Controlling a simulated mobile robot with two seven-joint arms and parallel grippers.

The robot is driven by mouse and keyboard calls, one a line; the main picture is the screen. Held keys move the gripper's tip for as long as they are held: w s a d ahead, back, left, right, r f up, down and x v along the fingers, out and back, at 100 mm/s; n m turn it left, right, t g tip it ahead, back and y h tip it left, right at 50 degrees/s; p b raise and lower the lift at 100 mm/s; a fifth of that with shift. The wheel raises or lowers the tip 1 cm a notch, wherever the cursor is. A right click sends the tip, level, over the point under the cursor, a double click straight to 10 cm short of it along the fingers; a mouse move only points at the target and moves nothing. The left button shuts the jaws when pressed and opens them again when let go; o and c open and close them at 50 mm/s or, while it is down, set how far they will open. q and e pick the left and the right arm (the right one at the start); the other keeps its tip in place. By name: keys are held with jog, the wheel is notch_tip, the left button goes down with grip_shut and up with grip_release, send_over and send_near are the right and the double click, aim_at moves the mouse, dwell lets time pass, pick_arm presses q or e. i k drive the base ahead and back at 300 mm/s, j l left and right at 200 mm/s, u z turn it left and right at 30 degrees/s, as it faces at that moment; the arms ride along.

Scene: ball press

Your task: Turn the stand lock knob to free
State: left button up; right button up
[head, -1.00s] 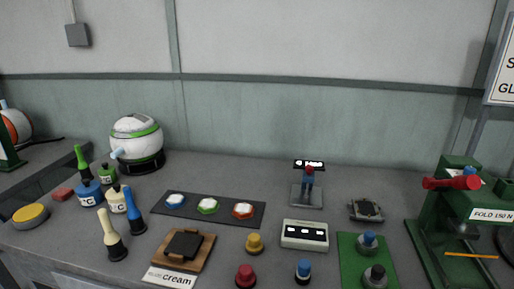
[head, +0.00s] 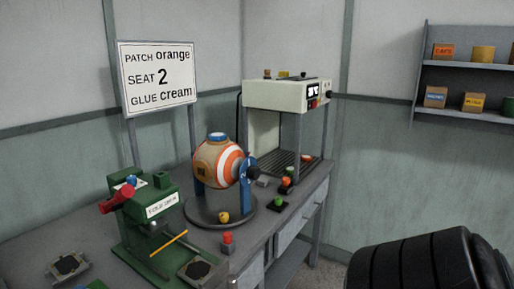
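An orange-and-white striped ball (head: 220,161) is held between blue uprights (head: 198,192) on a stand with a round grey base (head: 205,212), in the middle of the head view. A dark knob (head: 253,172) sits on the right side of the stand, beside a blue part with a white mark. A small yellow knob (head: 222,217) stands on the front of the base. I cannot tell which of the two is the lock knob, nor its setting. Neither gripper is in view; a black ribbed part of my own arm fills the lower right corner.
A green press (head: 150,210) with a red handle stands left of the stand. A pale machine (head: 288,95) stands behind it. A red-topped piece (head: 227,240) is near the table's front edge. A shelf (head: 470,65) hangs at right.

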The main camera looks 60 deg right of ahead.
aim_at(224, 217)
jog(key=z, duration=1.6)
